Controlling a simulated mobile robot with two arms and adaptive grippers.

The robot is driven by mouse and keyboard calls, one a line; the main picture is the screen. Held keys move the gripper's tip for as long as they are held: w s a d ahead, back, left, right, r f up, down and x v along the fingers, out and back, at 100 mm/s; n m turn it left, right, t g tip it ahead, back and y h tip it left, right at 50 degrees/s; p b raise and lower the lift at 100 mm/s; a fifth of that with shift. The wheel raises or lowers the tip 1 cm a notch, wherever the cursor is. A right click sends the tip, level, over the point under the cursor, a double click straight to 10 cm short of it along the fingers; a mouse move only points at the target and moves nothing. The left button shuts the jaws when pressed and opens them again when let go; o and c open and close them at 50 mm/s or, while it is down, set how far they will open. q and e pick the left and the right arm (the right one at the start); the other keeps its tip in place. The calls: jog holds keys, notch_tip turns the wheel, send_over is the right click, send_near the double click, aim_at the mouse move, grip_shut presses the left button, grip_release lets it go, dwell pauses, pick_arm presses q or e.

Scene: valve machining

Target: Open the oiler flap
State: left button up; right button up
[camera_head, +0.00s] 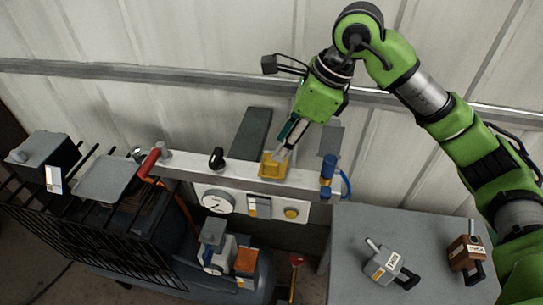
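A small yellow box-like part (273,166) sits on top of the pale horizontal beam, near its middle. It looks like the oiler, but I cannot clearly make out its flap or whether it is open. My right gripper (282,153) reaches down from the upper right, with its fingertips at the upper edge of the yellow part. They seem to touch or nearly touch it, and the fingers partly cover its top. I cannot tell whether they hold anything. My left gripper is not in view.
The beam (200,168) carries a red-handled valve (149,163), a black knob (216,157) and a blue fitting (327,170). A gauge (217,202) hangs below. A grey table (350,226) at right holds two tagged valves (388,264) (466,256). A black rack (70,235) stands left.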

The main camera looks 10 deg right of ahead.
aim_at(272, 161)
jog(key=p+x, duration=0.1)
jog(key=x, duration=0.5)
jog(key=shift+s+p, duration=0.1)
jog(key=shift+p, duration=0.3)
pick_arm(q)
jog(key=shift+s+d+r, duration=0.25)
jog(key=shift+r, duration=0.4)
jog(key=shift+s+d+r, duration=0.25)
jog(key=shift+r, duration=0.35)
pick_arm(e)
jog(key=shift+a+f, duration=0.2)
jog(key=shift+f, duration=0.45)
grip_shut()
